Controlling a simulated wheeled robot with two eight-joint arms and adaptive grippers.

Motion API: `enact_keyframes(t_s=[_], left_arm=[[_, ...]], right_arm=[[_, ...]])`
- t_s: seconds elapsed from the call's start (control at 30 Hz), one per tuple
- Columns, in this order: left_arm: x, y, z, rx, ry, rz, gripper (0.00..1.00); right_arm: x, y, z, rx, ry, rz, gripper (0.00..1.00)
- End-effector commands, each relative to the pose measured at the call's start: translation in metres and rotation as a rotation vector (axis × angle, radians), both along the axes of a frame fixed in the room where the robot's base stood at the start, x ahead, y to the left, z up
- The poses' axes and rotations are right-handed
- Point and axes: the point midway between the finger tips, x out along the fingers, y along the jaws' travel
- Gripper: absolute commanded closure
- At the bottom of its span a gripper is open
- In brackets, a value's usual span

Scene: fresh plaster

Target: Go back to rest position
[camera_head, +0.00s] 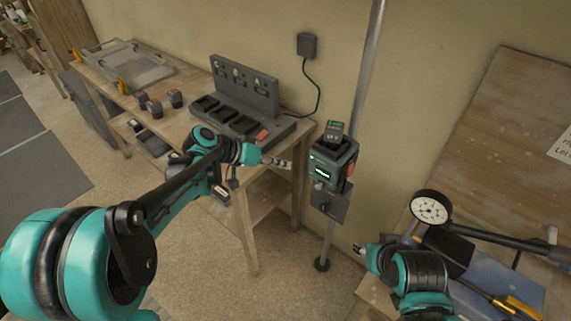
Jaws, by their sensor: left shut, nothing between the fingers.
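My left arm comes in from the left. Its gripper (277,163) is shut and empty, above the right end of the wooden workbench and left of the pole-mounted device. My right arm shows at the lower right, by the right-hand wooden table.
A charging station (240,122) with several slots sits on the left workbench (165,118). A device with a green display (325,170) hangs on a metal pole (362,85). A round dial gauge (430,208) stands near my right arm. Floor is clear between the bench and the pole.

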Motion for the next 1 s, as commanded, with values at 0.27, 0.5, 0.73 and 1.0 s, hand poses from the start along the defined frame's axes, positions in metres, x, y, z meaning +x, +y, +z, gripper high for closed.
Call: enact_keyframes(t_s=[0.27, 0.5, 0.73, 1.0], left_arm=[[0.0, 0.0, 0.0, 0.0, 0.0, 0.0, 1.0], [-0.017, 0.004, 0.002, 0.046, 0.019, 0.035, 1.0], [-0.093, 0.035, 0.001, 0.253, 0.07, 0.202, 1.0], [-0.184, 0.09, -0.018, 0.49, 0.041, 0.425, 1.0]], right_arm=[[0.0, 0.0, 0.0, 0.0, 0.0, 0.0, 0.6], [0.0, 0.0, -0.001, 0.0, 0.0, 0.0, 0.6], [0.0, 0.0, -0.002, 0.0, 0.0, 0.0, 0.6], [0.0, 0.0, -0.004, 0.0, 0.0, 0.0, 0.6]])
